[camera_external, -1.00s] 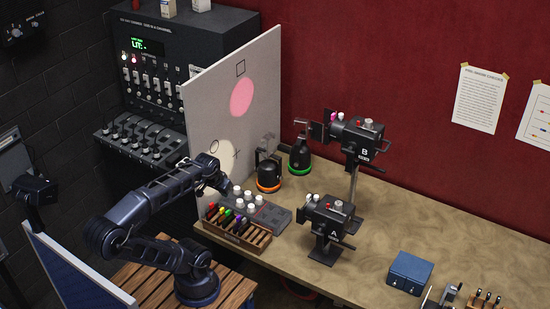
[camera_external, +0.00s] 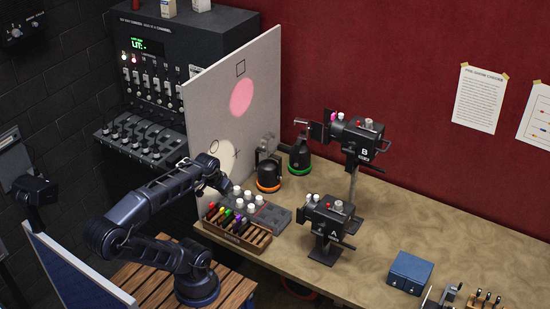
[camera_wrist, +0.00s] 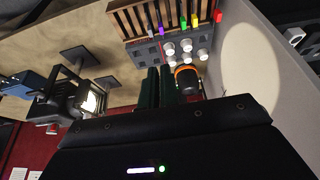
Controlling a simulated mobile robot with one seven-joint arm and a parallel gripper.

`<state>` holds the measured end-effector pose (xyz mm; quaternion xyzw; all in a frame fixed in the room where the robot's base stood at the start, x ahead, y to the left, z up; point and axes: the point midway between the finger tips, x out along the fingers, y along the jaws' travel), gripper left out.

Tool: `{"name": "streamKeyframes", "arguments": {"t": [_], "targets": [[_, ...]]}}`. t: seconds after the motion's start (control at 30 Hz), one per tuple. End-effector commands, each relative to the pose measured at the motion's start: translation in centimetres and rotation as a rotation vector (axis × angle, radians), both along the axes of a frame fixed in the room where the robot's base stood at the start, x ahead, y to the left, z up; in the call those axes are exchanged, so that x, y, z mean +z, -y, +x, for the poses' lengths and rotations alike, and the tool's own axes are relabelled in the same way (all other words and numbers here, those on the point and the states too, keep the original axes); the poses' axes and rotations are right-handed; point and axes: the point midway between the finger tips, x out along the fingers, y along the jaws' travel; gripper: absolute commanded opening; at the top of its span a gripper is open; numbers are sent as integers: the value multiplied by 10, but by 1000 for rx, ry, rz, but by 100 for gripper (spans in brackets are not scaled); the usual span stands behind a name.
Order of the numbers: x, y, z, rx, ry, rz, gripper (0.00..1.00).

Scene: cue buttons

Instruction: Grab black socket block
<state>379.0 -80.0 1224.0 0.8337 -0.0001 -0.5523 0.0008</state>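A dark grey-black block with square sockets (camera_external: 272,217) lies on the table in front of the white board. I take it for the black socket block; several white round caps stand on it. It also shows in the wrist view (camera_wrist: 149,54), beyond the fingertips. My gripper (camera_external: 226,188) is at the block's left end in the external view, where its fingers are too small to read. In the wrist view, my gripper's two dark green fingers (camera_wrist: 160,70) lie side by side with almost no gap. I see nothing held between them.
A wooden slotted rack (camera_external: 238,237) with coloured pegs lies directly in front of the block. Orange-ringed (camera_external: 269,178) and green-ringed (camera_external: 300,158) black units stand behind it. Lamp A (camera_external: 328,222) is to the right. The upright white board (camera_external: 215,105) is close on the left.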

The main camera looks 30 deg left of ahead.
Motion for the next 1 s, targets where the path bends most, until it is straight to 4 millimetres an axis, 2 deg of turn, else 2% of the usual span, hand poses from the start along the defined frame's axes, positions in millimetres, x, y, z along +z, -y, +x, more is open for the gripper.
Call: {"name": "streamKeyframes", "arguments": {"t": [0.03,0.07,0.47,0.67,0.77,0.87,0.97,1.0], "targets": [[0,0,0,0,0,0,14],[0,0,0,0,0,0,20],[0,0,0,0,0,0,98],[0,0,0,0,0,0,100],[2,-8,3,7,-9,2,100],[6,-35,9,32,-40,8,100],[12,-83,15,67,-94,18,100],[14,-106,16,82,-119,25,100]]}}
